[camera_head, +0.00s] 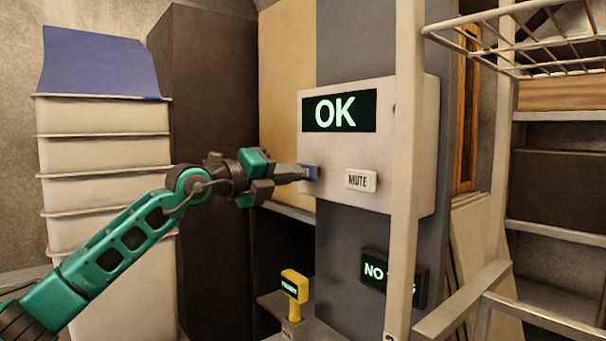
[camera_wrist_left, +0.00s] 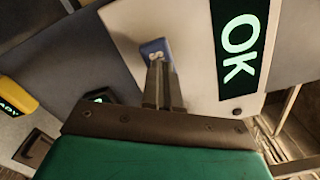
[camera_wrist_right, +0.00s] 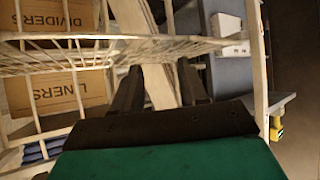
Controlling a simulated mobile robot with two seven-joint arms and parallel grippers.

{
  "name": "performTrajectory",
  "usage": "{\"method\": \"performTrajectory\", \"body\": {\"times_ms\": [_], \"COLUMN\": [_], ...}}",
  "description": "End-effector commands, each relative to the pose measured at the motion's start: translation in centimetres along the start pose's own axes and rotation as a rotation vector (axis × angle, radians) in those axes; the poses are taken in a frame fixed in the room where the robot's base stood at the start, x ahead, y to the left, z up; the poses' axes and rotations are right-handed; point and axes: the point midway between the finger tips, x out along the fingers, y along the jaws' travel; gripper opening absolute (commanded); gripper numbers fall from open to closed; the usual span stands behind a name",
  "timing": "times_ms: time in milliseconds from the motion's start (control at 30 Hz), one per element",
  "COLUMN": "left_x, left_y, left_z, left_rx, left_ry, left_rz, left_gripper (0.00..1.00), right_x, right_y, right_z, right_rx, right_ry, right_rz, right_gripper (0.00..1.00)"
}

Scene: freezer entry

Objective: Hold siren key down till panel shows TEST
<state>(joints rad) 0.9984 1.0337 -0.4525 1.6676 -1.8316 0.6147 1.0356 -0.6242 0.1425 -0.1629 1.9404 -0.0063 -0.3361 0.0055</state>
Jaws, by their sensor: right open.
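The siren panel is a pale box (camera_head: 410,110) on a grey wall strip. Its dark display (camera_head: 340,110) reads OK in green, and it also shows in the left wrist view (camera_wrist_left: 240,40). A blue key (camera_head: 312,172) sits at the panel's lower left, with a white MUTE key (camera_head: 360,181) to its right. My left gripper (camera_head: 300,173) is shut, with its tips at the blue key (camera_wrist_left: 155,47), partly covering its lettering. I cannot tell whether the key is pressed in. My right gripper (camera_wrist_right: 159,68) is open and empty near a wire basket, outside the head view.
A pale upright post (camera_head: 403,200) stands in front of the panel's right side. A wire basket (camera_head: 520,45) hangs at upper right. A yellow device (camera_head: 293,286) and a dark sign (camera_head: 375,271), partly hidden, are below the panel. Stacked white boxes (camera_head: 105,160) stand left.

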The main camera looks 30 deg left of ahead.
Motion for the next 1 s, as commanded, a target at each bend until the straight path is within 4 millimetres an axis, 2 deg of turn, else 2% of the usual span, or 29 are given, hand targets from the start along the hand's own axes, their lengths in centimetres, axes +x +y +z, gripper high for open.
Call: {"method": "performTrajectory", "body": {"times_ms": [1000], "left_x": [1.2], "left_y": [-0.1], "left_z": [0.0], "left_rx": [-0.001], "left_ry": [0.000], "left_rz": [-0.001], "left_gripper": [0.00], "right_x": [-0.1], "right_y": [0.0], "right_z": [-0.1], "right_rx": [0.000], "right_ry": [-0.001], "right_rz": [0.000], "right_gripper": [0.43]}}
